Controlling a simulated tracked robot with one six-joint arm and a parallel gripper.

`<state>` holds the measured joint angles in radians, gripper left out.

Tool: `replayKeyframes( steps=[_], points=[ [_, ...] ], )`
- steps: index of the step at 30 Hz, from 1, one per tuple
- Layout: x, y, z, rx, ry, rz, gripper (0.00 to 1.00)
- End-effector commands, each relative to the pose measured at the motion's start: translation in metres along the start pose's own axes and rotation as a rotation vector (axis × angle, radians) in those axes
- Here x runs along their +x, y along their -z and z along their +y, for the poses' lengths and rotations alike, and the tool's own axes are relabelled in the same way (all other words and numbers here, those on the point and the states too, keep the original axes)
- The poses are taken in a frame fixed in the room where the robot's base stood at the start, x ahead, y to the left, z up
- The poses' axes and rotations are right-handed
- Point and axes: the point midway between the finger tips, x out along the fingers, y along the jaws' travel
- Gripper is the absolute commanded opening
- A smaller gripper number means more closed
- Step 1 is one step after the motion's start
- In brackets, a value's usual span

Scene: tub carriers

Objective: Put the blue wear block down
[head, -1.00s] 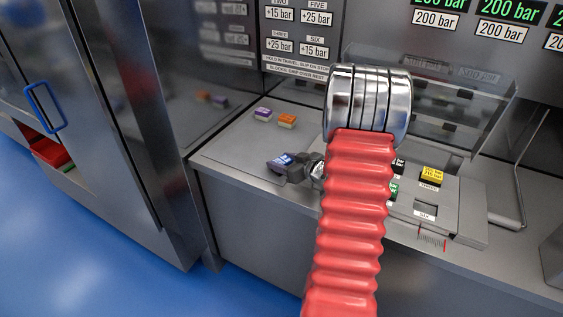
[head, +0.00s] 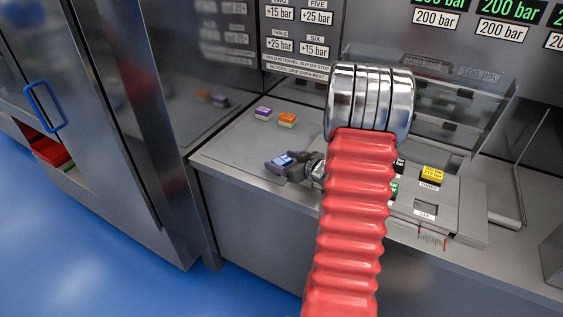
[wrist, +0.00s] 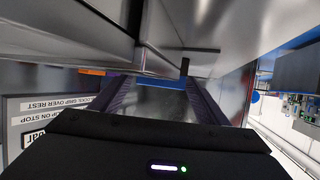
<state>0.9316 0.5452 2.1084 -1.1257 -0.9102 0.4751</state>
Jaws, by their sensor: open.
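The blue wear block (head: 283,159) shows in the head view at the front of the grey bench, left of my red arm, with a pale label on its top. My gripper (head: 277,165) is open around it, its dark fingers beside the block. The block sits low at the bench surface; its underside is hidden, so I cannot tell how it rests. In the wrist view my gripper (wrist: 156,97) shows two dark fingers apart. A blue strip lies between their far ends; I cannot tell whether it is the block.
A purple block (head: 263,114) and an orange block (head: 287,119) stand behind on the bench (head: 228,152). A steel cabinet (head: 105,110) stands at left. Bench left of my gripper is clear.

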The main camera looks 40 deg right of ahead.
Motion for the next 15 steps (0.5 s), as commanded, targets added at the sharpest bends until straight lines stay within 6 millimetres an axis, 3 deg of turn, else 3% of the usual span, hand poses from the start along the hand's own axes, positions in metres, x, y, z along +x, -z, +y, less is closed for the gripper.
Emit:
replayKeyframes(
  steps=[15],
  points=[
    [-0.083,0.0,0.002,0.001,-0.005,0.0,0.68]
  ],
)
